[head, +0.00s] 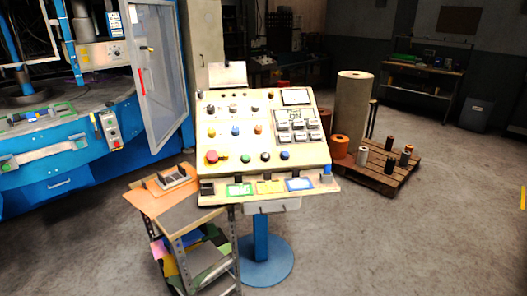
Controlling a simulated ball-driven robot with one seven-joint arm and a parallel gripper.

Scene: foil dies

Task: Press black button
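The control panel (262,122) stands on a blue pedestal in the middle of the head view, its sloped cream face toward me. In its lowest button row, a small dark button (265,157) that looks black sits between a green button (245,158) and a blue button (285,156). A large red mushroom button (211,157) is at the left end of that row. The panel is some distance away, and nothing covers the black button. My gripper is not in view.
A small cart (183,224) stands at the panel's front left. A blue machine (60,160) with an open clear door (158,75) is at the left. A wooden pallet (378,178) with rolls is behind right. The floor (400,250) in front and right is clear.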

